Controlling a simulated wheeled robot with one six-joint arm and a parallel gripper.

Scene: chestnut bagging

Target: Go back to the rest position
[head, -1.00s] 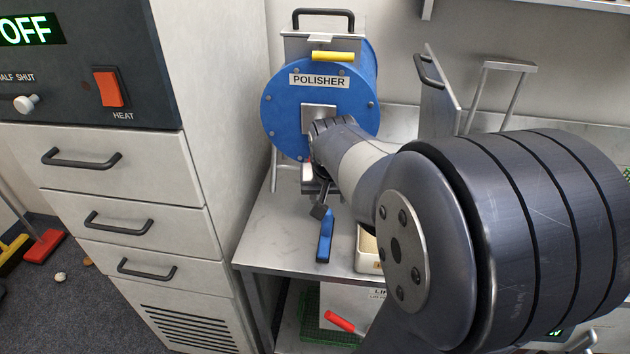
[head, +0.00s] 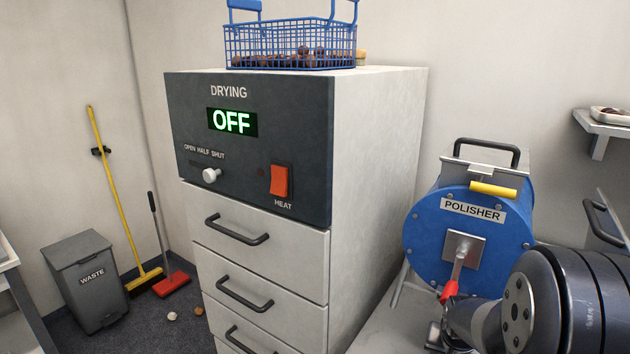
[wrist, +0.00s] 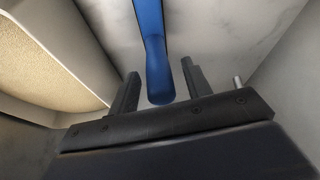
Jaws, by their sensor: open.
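My gripper (wrist: 160,88) shows in the wrist view with its two dark fingers apart and nothing clasped between them. A blue handle (wrist: 154,60) lies beyond the fingers, in line with the gap between them; it looks apart from them, though its distance is hard to judge. In the head view my arm reaches in at the lower right, in front of the polisher (head: 424,226). The fingers are not clear there, being hidden or cut off by the frame's lower edge.
A drying cabinet (head: 380,150) reading OFF stands left of the polisher, with a blue wire basket (head: 290,45) on top. The polisher's red-ended lever (head: 451,290) hangs near my arm. A cream-lined tray (wrist: 45,60) is left of my gripper. A waste bin (head: 88,280) stands far left.

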